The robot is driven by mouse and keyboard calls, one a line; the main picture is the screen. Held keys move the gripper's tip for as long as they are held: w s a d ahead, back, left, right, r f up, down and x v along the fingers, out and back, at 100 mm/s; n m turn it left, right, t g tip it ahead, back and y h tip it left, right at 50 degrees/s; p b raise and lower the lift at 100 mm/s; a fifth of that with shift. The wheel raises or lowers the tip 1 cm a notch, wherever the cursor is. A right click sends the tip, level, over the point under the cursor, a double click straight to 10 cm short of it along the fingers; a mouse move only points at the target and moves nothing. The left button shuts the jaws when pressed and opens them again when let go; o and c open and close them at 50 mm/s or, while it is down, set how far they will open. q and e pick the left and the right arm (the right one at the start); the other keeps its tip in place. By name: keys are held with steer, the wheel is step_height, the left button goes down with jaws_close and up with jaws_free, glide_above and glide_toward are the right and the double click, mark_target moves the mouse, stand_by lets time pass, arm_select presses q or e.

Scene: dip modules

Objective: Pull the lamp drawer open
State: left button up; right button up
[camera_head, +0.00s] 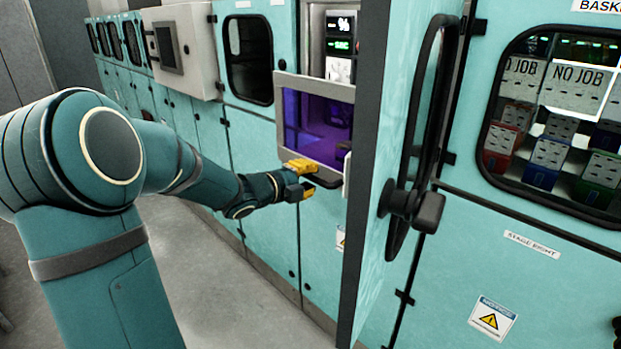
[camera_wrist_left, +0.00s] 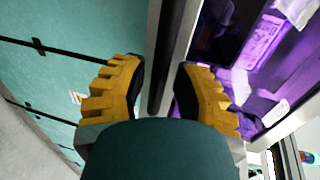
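The lamp drawer (camera_head: 317,92) has a pale frame and a window lit purple inside. It shows no visible gap around its front. Its dark bar handle (camera_head: 328,183) runs along the lower edge. My left gripper (camera_head: 302,181) is at the left end of this handle. In the left wrist view, the two yellow fingers of my left gripper (camera_wrist_left: 158,78) are apart, with the dark handle bar (camera_wrist_left: 157,40) between them. I see space between the bar and the fingers. The purple interior (camera_wrist_left: 262,45) lies to the right. My right gripper is not in view.
A grey-edged open door (camera_head: 366,150) with a large black handle (camera_head: 412,140) stands just right of the drawer. A teal cabinet with a window (camera_head: 560,120) is further right. A white box with a screen (camera_head: 170,48) juts out at back left. The floor (camera_head: 240,290) is clear.

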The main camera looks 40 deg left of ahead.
arm_select(q)
steer(key=v, duration=1.1)
steer(key=shift+s, duration=0.15)
